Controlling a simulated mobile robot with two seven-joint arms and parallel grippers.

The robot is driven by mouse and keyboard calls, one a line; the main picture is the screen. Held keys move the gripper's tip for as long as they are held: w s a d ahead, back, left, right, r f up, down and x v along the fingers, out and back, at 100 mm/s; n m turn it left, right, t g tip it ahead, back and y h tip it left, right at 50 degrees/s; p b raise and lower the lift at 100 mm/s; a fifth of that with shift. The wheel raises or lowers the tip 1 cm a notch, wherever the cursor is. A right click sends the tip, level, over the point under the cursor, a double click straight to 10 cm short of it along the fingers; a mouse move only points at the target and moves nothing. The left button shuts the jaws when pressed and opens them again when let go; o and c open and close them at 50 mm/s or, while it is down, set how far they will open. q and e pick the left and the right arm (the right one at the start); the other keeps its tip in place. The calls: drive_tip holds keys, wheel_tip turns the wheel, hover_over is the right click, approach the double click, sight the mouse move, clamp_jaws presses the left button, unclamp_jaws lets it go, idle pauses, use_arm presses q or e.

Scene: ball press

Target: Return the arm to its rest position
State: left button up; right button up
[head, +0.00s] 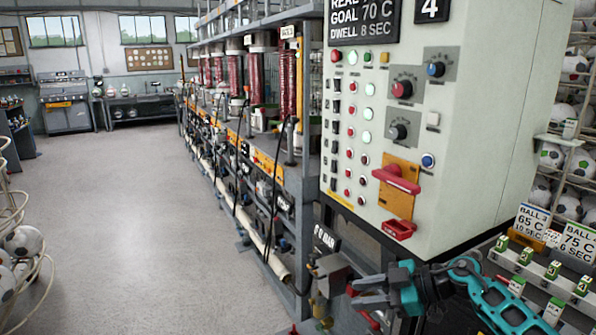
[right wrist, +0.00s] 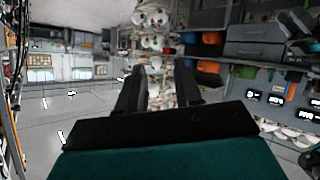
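My right arm (head: 500,305) reaches in from the lower right of the head view, teal and dark grey. Its gripper (head: 354,293) is below the control cabinet (head: 480,130), its fingers pointing left. In the right wrist view the two dark fingers (right wrist: 157,85) stand apart with nothing between them, so it is open and empty. In the head view the fingertips appear close to a grey block and brass fitting at the press line's front end; I cannot tell whether they touch. My left gripper is not in view.
The cabinet carries knobs, lit buttons and a red lever (head: 397,180). A long press line (head: 250,150) runs back along the middle. A shelf with green-and-white items (head: 540,270) and ball racks (head: 570,170) stands at right.

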drive_tip(key=s+a+f+m+t+y, duration=0.2)
drive_tip(key=s+a+m+t, duration=0.3)
drive_tip(key=s+t, duration=0.3)
drive_tip(key=s+d+f+m+h, duration=0.4)
drive_tip(key=s+f+m+h, duration=0.1)
drive_tip(key=s, duration=0.4)
drive_tip(key=s+d+f+m+g+h, duration=0.1)
drive_tip(key=s+d+f+m+h, duration=0.3)
drive_tip(key=s+f+h, duration=0.3)
drive_tip(key=s+f+m, duration=0.1)
drive_tip(key=s+f, duration=0.2)
drive_tip(key=shift+d+f, duration=0.15)
drive_tip(key=shift+d, duration=0.05)
